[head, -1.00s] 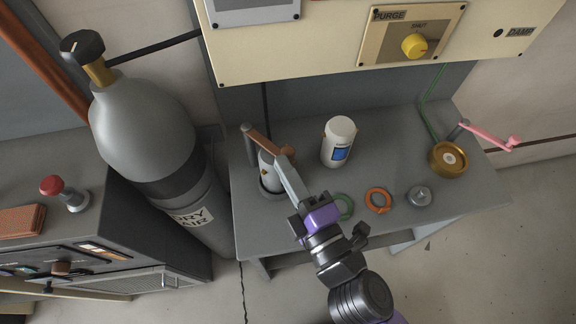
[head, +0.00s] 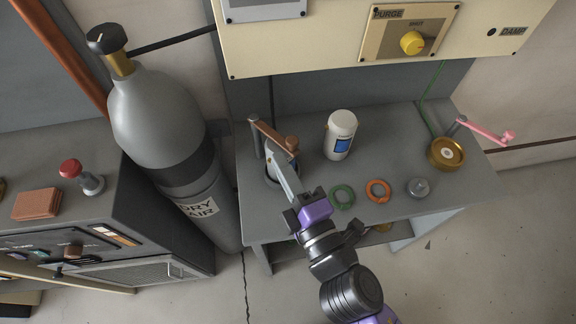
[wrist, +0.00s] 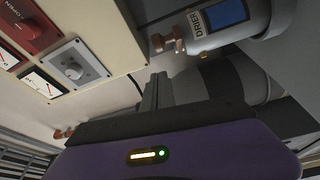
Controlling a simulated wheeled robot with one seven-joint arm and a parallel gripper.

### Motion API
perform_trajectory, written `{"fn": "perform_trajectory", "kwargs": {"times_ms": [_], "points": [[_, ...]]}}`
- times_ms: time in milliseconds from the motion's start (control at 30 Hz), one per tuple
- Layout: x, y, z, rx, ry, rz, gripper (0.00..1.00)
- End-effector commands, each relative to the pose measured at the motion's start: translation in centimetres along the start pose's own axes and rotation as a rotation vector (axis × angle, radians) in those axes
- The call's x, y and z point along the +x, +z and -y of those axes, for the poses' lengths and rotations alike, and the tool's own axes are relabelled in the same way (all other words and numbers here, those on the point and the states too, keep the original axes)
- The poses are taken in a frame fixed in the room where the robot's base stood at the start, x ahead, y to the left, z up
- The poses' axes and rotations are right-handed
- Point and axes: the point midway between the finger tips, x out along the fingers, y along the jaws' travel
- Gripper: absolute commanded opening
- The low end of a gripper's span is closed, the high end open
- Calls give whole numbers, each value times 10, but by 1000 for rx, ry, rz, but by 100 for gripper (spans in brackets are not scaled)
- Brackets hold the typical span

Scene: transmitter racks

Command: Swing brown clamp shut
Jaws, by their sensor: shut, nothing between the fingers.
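The brown clamp (head: 268,131) is a flat bar reaching from a grey post (head: 256,143) to a brown knob (head: 292,143), at the back left of the bench in the head view. It passes above a pale canister, mostly hidden behind my fingers. In the wrist view, a canister marked DRIER (wrist: 228,18) with a blue label is at the top right, with a brown knob (wrist: 163,43) beside it. My gripper (head: 275,157) is shut and empty, its tips just in front of the bar; I cannot tell if they touch. Its fingers (wrist: 157,91) also show in the wrist view.
A white bottle (head: 341,135) stands right of the clamp. A green ring (head: 342,196), an orange ring (head: 378,190) and a brass wheel (head: 446,153) lie further right. A grey gas cylinder (head: 158,125) stands left. The cream PURGE panel (head: 330,48) overhangs the back.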

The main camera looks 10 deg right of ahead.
Motion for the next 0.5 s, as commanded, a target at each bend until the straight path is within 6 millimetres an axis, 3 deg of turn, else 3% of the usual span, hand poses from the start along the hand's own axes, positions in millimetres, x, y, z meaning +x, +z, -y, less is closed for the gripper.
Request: {"fn": "perform_trajectory", "kwargs": {"times_ms": [500], "points": [[-48, 50, -3, 2, -5, -8, 0]]}}
